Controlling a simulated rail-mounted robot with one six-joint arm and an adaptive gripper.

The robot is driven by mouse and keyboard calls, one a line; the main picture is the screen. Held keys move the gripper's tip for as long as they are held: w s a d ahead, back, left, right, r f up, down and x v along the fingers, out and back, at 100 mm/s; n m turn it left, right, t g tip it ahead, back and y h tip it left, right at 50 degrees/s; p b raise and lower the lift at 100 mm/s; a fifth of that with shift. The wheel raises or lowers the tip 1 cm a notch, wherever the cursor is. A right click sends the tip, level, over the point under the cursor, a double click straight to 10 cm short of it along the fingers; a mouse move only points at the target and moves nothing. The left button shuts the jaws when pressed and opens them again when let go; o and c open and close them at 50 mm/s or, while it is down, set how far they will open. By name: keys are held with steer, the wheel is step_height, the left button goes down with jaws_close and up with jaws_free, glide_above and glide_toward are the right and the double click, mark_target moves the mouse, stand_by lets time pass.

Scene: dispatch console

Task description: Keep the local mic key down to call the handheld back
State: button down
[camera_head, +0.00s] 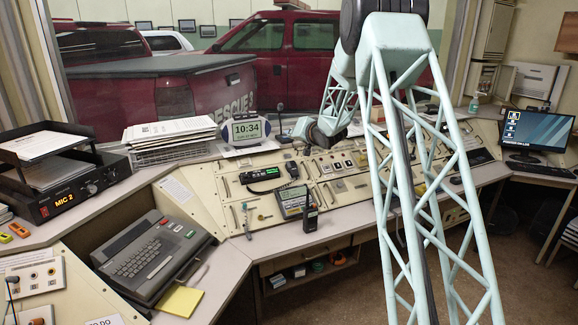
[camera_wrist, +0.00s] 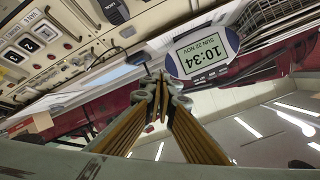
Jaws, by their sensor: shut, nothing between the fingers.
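The handheld (camera_head: 310,217), a small dark radio with an antenna, stands upright on the front ledge of the beige console. In the wrist view my gripper (camera_wrist: 163,88) has its fingers together and holds nothing. In the head view my pale green arm hangs over the console, its wrist end right of the clock; the fingers are not clear there. A dark key (camera_wrist: 116,11) with partly readable lettering, perhaps LOCAL, is at the wrist view's top edge, apart from the fingertips. I cannot tell surely whether it is the local mic key. My arm hides part of the console in the head view.
The 10:34 clock (camera_head: 246,130) stands near my wrist and shows in the wrist view (camera_wrist: 203,53). Numbered keys (camera_wrist: 29,45) show left. A keyboard unit (camera_head: 150,255) sits left.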

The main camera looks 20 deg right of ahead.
mark_target(289, 165)
steer(key=w+d+f+t+y+p, duration=0.1)
steer(key=w+d+f, duration=0.2)
steer(key=f, duration=0.6)
steer(key=shift+w+d+m+t+y, duration=0.3)
steer(key=shift+w+d, duration=0.1)
steer(key=shift+w, duration=0.1)
steer(key=shift+w+f, duration=0.1)
steer(key=shift+f, duration=0.15)
steer(key=shift+w+f+b, duration=0.4)
steer(key=shift+w+f, duration=0.1)
steer(key=shift+f, duration=0.35)
steer(key=shift+w+f+b, duration=0.35)
steer(key=shift+w+f, duration=0.2)
steer(key=shift+f, duration=0.25)
steer(key=shift+w+f+b, duration=0.4)
steer(key=shift+w+f, duration=0.1)
steer(key=shift+f, duration=0.35)
steer(key=shift+w+f, duration=0.75)
steer(key=shift+f, duration=0.25)
